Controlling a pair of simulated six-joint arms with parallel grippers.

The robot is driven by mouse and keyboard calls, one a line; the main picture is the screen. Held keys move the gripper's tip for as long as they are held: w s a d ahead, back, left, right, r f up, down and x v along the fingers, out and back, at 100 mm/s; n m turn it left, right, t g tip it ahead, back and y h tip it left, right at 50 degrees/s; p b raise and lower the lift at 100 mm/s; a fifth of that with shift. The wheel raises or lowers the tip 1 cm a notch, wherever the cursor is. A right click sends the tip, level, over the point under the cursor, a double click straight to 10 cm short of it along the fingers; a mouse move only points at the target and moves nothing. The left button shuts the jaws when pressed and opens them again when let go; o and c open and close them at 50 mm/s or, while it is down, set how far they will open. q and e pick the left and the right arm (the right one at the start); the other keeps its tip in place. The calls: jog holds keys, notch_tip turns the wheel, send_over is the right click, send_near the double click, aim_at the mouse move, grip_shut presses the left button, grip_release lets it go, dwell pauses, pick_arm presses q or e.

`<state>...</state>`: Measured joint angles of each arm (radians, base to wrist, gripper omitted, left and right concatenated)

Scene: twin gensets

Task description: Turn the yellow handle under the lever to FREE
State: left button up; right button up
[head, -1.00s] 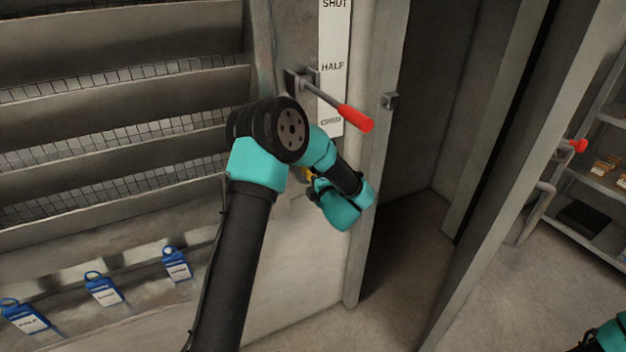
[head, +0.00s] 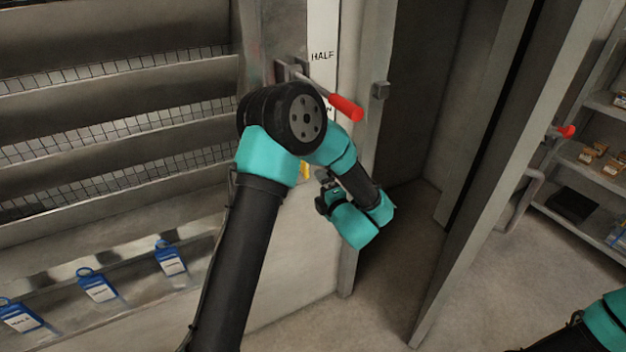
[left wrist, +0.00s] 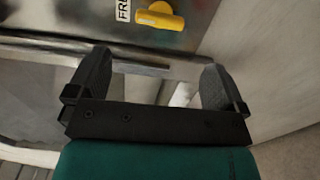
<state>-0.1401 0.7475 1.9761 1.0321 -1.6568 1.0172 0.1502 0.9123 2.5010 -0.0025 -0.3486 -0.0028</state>
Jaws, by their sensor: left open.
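The yellow handle (head: 305,170) shows as a small patch in the head view, partly hidden by my left arm. In the left wrist view the yellow handle (left wrist: 160,18) lies crosswise on a metal plate, its left end beside a white label (left wrist: 123,10) reading "FRE", cut off by the frame. The red-gripped lever (head: 345,107) is above it. My left gripper (head: 322,190) is just right of the handle and apart from it. In the left wrist view its jaws (left wrist: 153,78) are open with nothing between them. My right gripper is out of view.
Blue tags (head: 98,288) hang along the low ledge at left. An open doorway and a panel edge (head: 480,190) stand right of the lever post. Shelves with small boxes (head: 590,155) are at far right.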

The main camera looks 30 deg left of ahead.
pick_arm(q)
jog(key=v, duration=0.6)
jog(key=shift+s+d, duration=0.2)
jog(key=shift+d, duration=0.05)
jog(key=shift+f, duration=0.1)
notch_tip(320, 180, down, 20)
jog(key=s+m+h, duration=0.3)
jog(key=m+h, duration=1)
jog(key=m, duration=0.4)
jog(key=s+d+f+m+g+h, duration=0.2)
jog(key=s+f+m+g+h, duration=0.1)
jog(key=s, duration=0.6)
jog(key=s+d+f+m+g+h, duration=0.2)
jog(key=s+f+m+g+h, duration=0.1)
jog(key=s+f+m+g, duration=0.3)
jog(key=s+m, duration=0.1)
jog(key=s, duration=0.1)
jog(key=shift+s+f+m, duration=0.2)
jog(key=shift+s+m, duration=0.2)
